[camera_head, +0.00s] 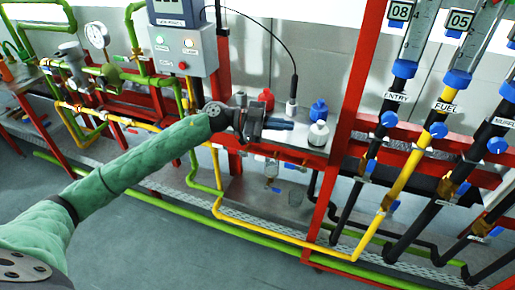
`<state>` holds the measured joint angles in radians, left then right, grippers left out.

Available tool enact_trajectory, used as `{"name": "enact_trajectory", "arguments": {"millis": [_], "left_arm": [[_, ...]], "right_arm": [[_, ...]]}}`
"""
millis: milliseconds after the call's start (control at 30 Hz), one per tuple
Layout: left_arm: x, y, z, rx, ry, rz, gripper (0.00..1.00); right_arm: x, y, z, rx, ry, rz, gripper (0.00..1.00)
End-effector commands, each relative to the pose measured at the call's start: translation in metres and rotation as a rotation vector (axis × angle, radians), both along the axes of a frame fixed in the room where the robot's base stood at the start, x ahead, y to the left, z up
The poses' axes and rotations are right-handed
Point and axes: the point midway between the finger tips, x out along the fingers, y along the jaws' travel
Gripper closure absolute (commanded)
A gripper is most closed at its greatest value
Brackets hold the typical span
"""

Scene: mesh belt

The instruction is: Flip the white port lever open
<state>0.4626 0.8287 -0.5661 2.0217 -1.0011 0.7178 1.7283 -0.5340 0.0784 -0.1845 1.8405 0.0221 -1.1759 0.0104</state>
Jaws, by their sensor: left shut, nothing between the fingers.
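The white port (318,134) stands on the grey bench top near its right end, beside a red upright. Its lever is too small to make out, so I cannot tell its position. My left arm reaches in from the lower left, and my left gripper (283,125) is over the bench, its dark fingers pointing right towards the white port. The gripper looks shut and empty, with a small gap between its tips and the white port. My right gripper is not in view.
A blue port (319,110) stands just behind the white one, and a red port (265,99) is behind my gripper. A black probe on a cable (293,90) stands between them. A grey control box (183,48) is at the back left. Labelled pipes with blue valves (438,130) fill the right.

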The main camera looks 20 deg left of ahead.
Motion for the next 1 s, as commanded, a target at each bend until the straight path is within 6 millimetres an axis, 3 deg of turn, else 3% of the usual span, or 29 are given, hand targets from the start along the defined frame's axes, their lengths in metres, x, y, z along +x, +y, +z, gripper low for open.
{"name": "enact_trajectory", "arguments": {"millis": [400,600,767,1000], "left_arm": [[0.014,0.099,-0.014,0.521,0.243,-0.102,1.00],[0.017,0.139,-0.014,0.673,0.340,-0.077,1.00],[0.018,0.151,-0.014,0.714,0.369,-0.066,1.00],[0.018,0.151,-0.014,0.717,0.372,-0.065,1.00]], "right_arm": [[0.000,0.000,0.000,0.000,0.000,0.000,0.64],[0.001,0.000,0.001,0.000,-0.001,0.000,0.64],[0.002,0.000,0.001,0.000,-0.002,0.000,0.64],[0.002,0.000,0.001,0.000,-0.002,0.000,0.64]]}}
